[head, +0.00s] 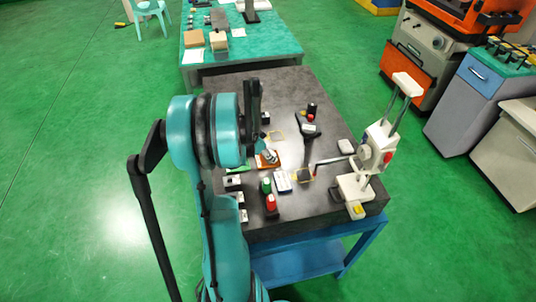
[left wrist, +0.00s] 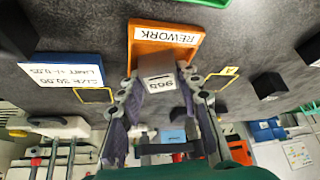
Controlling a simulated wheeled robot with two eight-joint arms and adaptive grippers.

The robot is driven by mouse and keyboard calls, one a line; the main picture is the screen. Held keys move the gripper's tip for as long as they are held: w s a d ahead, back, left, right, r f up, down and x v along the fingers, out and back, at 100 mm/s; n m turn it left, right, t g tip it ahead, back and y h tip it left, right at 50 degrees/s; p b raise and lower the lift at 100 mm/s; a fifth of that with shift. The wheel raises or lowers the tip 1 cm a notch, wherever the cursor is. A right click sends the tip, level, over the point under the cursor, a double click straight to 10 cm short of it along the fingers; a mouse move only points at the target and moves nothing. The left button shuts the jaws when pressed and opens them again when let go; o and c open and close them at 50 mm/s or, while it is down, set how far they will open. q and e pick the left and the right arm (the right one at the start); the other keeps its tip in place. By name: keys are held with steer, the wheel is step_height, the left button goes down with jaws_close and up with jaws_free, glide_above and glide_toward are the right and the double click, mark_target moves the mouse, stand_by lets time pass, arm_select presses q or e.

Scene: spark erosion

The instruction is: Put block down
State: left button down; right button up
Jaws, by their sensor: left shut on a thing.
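A small grey block (left wrist: 157,66) with a white number label sits between the fingers of my left gripper (left wrist: 160,95) in the left wrist view. The gripper is shut on it. The block overlaps the near edge of an orange tray (left wrist: 190,46) marked REWORK; I cannot tell whether it touches the tray. In the head view the left gripper (head: 268,154) is over the orange tray (head: 261,164) in the middle of the dark table (head: 330,98). My right gripper is not in view.
A white-and-grey gauge stand (head: 372,155) stands at the table's right. A size card (left wrist: 62,72) and yellow square outlines (left wrist: 222,77) lie around the tray. Red and green bottles (head: 270,203) and a dark-handled tool (head: 310,129) are close by.

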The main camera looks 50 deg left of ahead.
arm_select(q)
steer(key=c, duration=1.1)
jaws_free()
steer(key=shift+f, duration=0.15)
steer(key=shift+o, duration=0.2)
steer(key=shift+r, duration=0.25)
steer(key=d+p+v, duration=0.1)
steer(key=p+v, duration=0.2)
steer(key=v, duration=0.9)
steer(key=w+d+r, duration=0.2)
steer(key=d, duration=0.6)
steer(key=w+d+r, duration=0.2)
steer(key=w+d, duration=0.1)
steer(key=d, duration=0.5)
steer(key=s+d, duration=0.2)
steer(key=d, duration=0.7)
steer(key=s+d+r+n+t, duration=0.1)
steer(key=s+d, duration=0.2)
steer(key=d, duration=0.6)
steer(key=shift+y, duration=0.3)
steer(key=shift+d, duration=0.1)
